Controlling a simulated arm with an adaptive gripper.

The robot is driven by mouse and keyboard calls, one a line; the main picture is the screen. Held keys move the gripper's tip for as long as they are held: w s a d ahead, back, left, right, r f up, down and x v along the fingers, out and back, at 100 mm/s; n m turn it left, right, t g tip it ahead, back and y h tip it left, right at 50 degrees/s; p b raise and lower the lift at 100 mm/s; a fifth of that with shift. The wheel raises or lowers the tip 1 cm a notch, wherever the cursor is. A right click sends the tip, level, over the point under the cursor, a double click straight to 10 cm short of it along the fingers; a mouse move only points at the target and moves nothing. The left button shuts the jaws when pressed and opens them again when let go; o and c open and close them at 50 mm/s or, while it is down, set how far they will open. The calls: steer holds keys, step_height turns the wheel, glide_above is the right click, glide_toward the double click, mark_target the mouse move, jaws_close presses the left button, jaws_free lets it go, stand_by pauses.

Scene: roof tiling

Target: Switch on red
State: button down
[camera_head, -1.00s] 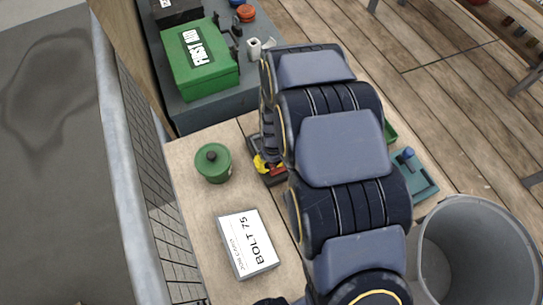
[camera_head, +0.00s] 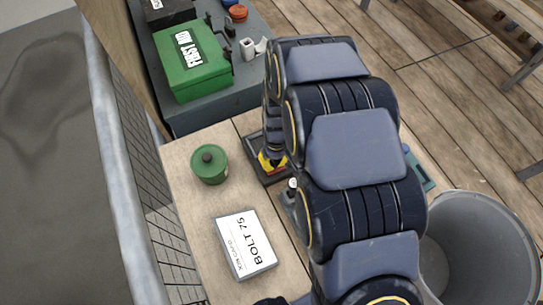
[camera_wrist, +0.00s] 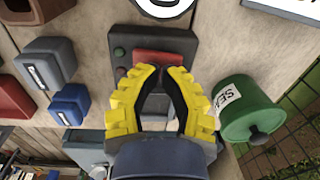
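A dark grey switch box (camera_wrist: 185,45) lies ahead of my gripper in the wrist view. It has a red rectangular part (camera_wrist: 160,57) on its face, with a small green button (camera_wrist: 118,52) and a small red button (camera_wrist: 121,72) at its left side. My gripper (camera_wrist: 162,69) has yellow fingers with their tips apart and nothing held between them. The tips overlap the lower edge of the red part; whether they touch it I cannot tell. In the head view, the fingers (camera_head: 271,162) show over the box (camera_head: 253,147), and my arm hides much of it.
A green lidded pot (camera_head: 209,166) stands left of the box. A white BOLT 75 carton (camera_head: 246,243) lies nearer. A green first aid case (camera_head: 193,65) sits beyond. A grey bin (camera_head: 480,245) stands at right. Blue (camera_wrist: 70,103) and grey boxes (camera_wrist: 45,62) lie left in the wrist view.

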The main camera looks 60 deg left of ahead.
step_height(320, 180, up, 13)
steer(key=shift+a, duration=0.4)
steer(key=shift+w+f, duration=0.1)
steer(key=shift+f, duration=0.05)
steer(key=shift+w+r+g, duration=0.35)
steer(key=shift+w+g, duration=0.35)
steer(key=shift+w, duration=0.05)
steer(key=f, duration=0.4)
steer(key=s+f, duration=0.1)
steer(key=f, duration=0.4)
steer(key=s+f, duration=0.1)
steer(key=f, duration=0.3)
steer(key=shift+s+f, duration=0.2)
steer(key=shift+f, duration=0.2)
steer(key=shift+s+f, duration=0.1)
